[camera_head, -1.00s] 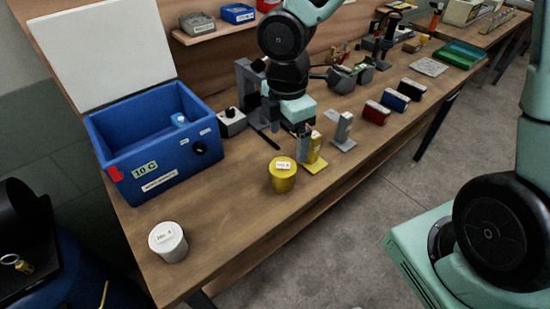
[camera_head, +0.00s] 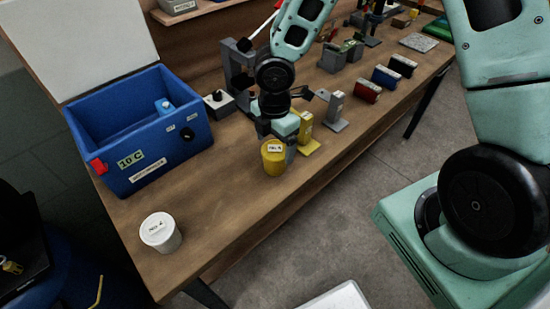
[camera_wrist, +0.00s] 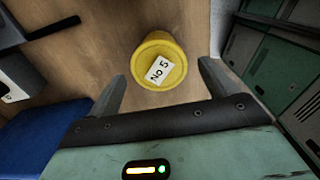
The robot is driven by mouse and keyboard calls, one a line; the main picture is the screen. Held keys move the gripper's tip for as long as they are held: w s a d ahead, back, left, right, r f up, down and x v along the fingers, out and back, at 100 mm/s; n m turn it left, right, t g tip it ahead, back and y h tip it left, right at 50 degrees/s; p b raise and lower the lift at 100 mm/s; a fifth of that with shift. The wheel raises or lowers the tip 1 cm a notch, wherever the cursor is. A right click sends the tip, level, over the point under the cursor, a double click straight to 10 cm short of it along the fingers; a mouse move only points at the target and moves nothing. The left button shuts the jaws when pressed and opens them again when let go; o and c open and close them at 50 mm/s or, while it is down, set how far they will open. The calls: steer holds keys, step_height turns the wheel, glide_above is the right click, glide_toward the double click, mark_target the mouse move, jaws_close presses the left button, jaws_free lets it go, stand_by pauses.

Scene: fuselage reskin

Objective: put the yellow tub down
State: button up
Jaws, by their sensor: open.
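The yellow tub (camera_head: 273,162) stands upright on the wooden bench near its front edge, with a white label on its lid. In the wrist view the tub (camera_wrist: 160,52) shows from above, its label reading "No 5". My gripper (camera_wrist: 162,80) is open; its two fingers are spread on either side of the tub's near edge, and the tub lies mostly beyond the fingertips. No contact shows. In the head view my gripper (camera_head: 287,148) is right behind the tub, and its fingertips are partly hidden.
A white tub (camera_head: 160,231) stands at the bench's near left. An open blue cooler box (camera_head: 140,158) is behind it. A yellow item on a stand (camera_head: 305,130) is close to my gripper. Red, blue and black boxes (camera_head: 385,77) line the bench rightward. The bench between the tubs is clear.

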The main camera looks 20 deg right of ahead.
mark_target(275, 150)
step_height(275, 150, down, 5)
steer(key=shift+w+d+f, duration=0.1)
steer(key=shift+f, duration=0.05)
steer(key=c, duration=1.1)
